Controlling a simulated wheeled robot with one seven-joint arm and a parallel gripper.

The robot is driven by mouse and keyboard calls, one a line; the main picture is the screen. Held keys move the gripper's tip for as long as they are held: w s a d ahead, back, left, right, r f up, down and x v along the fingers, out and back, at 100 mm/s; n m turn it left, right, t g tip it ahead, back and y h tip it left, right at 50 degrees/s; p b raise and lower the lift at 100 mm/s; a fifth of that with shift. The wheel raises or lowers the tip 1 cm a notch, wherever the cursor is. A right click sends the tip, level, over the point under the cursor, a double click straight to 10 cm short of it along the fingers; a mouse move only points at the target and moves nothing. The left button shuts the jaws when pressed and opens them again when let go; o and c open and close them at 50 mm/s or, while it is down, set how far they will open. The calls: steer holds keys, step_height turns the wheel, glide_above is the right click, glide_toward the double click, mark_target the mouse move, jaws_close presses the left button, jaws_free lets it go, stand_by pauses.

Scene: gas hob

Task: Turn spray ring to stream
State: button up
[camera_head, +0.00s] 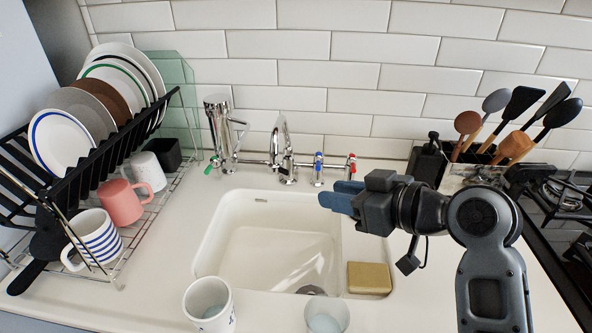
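The chrome faucet (284,150) stands behind the white sink (212,232), with its spout toward me. I cannot make out a separate spray ring on the spout at this size. A blue-marked tap handle (318,168) and a red-marked tap handle (350,166) stand to the right of the spout. My gripper (330,198) has blue fingers pointing left, over the sink's right back part. In the picture it is to the right of and below the spout, apart from it. Its fingers overlap in this view, so the gap between them cannot be judged.
A taller chrome fixture (220,130) with a green-marked lever stands left of the faucet. A dish rack (125,215) with plates and mugs fills the left. A mug (209,304) and a cup (327,315) stand in front. A utensil holder (470,172) and hob (575,210) are right.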

mark_target(282, 169)
steer(key=shift+n+g+y, duration=0.4)
steer(key=shift+n+g, duration=0.2)
steer(key=shift+n, duration=0.3)
steer(key=w+a, duration=0.1)
steer(key=a, duration=0.1)
steer(key=w+a, duration=0.2)
steer(key=a, duration=0.1)
steer(key=w+a+r, duration=0.1)
steer(key=w+a, duration=0.1)
steer(key=a, duration=0.1)
steer(key=shift+w, duration=0.15)
steer(key=shift+c, duration=0.2)
jaws_close()
